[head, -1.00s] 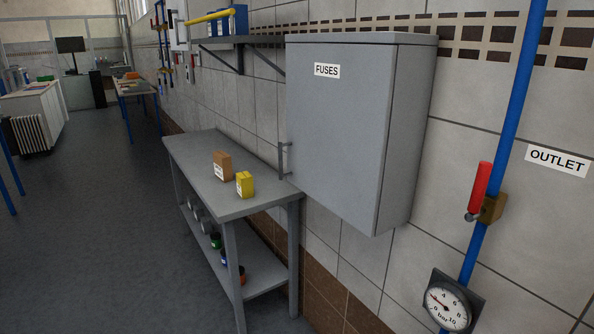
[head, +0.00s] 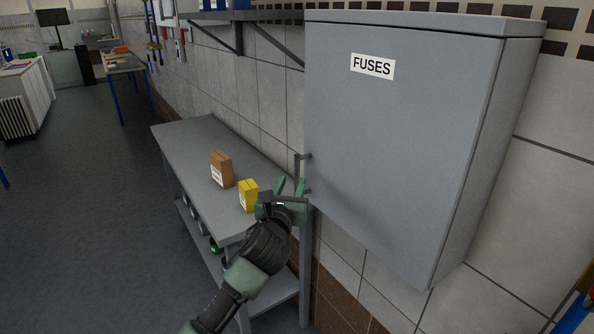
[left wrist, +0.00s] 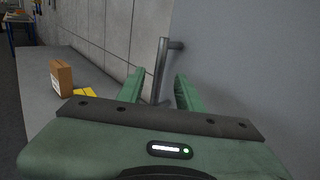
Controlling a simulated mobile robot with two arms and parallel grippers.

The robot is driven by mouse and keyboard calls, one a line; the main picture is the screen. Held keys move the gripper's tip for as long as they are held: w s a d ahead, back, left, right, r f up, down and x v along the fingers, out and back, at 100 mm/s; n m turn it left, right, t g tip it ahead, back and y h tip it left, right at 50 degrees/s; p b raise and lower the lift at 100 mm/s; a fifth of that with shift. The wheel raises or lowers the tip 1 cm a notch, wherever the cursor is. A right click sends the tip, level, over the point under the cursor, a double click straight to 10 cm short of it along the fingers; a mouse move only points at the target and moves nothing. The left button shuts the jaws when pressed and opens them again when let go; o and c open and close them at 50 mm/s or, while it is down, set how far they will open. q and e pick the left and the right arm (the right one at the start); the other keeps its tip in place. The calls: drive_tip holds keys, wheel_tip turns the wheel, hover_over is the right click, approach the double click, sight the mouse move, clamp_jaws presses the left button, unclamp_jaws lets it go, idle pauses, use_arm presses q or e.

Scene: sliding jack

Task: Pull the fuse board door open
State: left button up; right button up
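The grey fuse board (head: 400,130) hangs on the tiled wall, its door shut and labelled FUSES. Its vertical bar handle (head: 298,170) is at the door's left edge; the lower part is partly hidden by my gripper in the head view. My left gripper (head: 290,187) is at the handle's lower part. In the left wrist view the green fingers (left wrist: 158,88) are apart, and the handle (left wrist: 161,70) stands between their tips or just beyond them. I see no finger closed on it. My right gripper is not in view.
A grey workbench (head: 195,140) stands left of the fuse board, close under my left arm. On it are a brown box (head: 221,170) and a yellow box (head: 248,196). A shelf (head: 245,16) is on the wall above. The floor at left is open.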

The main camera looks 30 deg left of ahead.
sight(296, 173)
use_arm(q)
drive_tip(key=p+x, duration=0.1)
drive_tip(key=x, duration=0.6)
drive_tip(key=shift+w+a+f, duration=0.1)
drive_tip(key=shift+w+f, duration=0.05)
drive_tip(key=shift+w, duration=0.15)
clamp_jaws()
idle(1.1)
